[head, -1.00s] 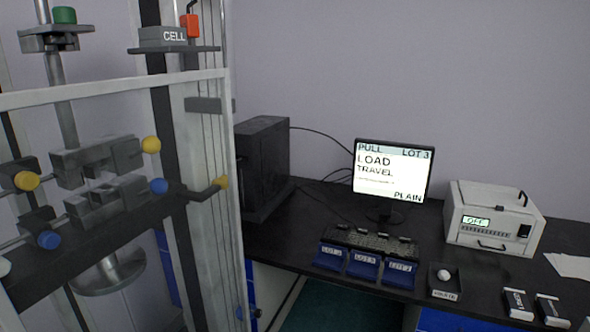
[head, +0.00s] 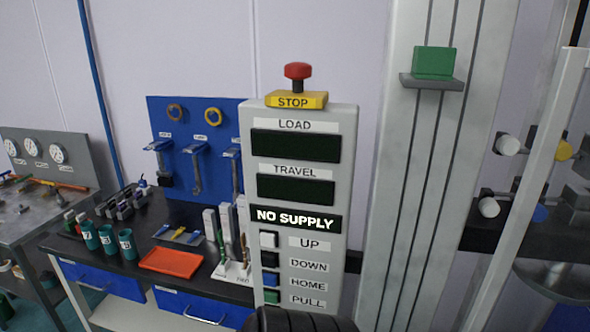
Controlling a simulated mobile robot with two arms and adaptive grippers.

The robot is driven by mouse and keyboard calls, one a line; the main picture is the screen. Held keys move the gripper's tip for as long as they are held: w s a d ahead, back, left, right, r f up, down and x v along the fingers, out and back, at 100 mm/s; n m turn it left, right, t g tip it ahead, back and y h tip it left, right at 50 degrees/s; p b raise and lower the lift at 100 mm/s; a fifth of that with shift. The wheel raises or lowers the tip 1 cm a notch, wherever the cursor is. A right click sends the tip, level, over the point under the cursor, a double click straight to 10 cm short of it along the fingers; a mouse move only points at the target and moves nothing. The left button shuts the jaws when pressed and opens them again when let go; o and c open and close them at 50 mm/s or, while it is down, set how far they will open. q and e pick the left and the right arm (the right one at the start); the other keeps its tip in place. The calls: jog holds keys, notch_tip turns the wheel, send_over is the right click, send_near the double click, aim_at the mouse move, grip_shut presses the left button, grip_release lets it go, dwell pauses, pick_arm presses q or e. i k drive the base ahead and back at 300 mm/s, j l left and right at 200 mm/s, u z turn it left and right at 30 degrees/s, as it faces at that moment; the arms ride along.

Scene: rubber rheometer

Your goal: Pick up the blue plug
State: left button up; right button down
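I cannot pick out the blue plug with certainty. A row of small dark parts (head: 125,203) stands at the back of the left bench, with a small bluish tip (head: 142,183) at its far end. It is too small to tell what that is. Neither of my grippers shows clearly. A black ridged part at the bottom edge may belong to my arm.
A control column with a red stop button (head: 297,71) reads NO SUPPLY (head: 295,218). Green cups (head: 107,238) and an orange tray (head: 171,260) stand on the bench (head: 130,268). A blue tool board (head: 172,200) is behind. The test frame (head: 400,200) stands right.

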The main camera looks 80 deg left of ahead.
aim_at(143, 183)
jog(key=u, duration=3.8)
